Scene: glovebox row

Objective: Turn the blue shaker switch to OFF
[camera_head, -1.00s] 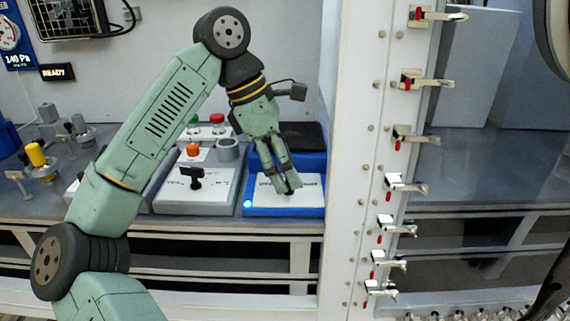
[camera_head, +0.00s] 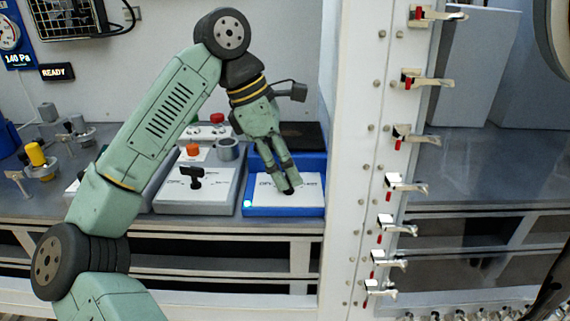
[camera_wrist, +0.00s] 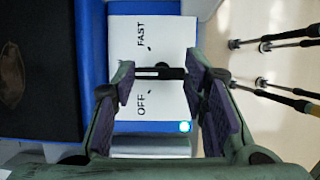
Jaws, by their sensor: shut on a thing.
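The blue shaker (camera_head: 248,210) sits on the bench, with a white top plate and a lit lamp at its front left corner. In the wrist view its white plate (camera_wrist: 120,55) reads FAST and OFF. The black shaker switch (camera_wrist: 160,73) lies between my fingers, its bar crossing the gap between the two labels. My gripper (camera_head: 289,187) points down at the plate. In the wrist view my gripper (camera_wrist: 160,82) has its two dark pads at either end of the bar, shut on it. The fingers partly hide the switch in the head view.
A grey device with a black switch (camera_head: 192,178) stands just left of the shaker. A white frame post (camera_head: 345,200) with several latches rises close on the right. A dark pad (camera_head: 305,135) lies behind.

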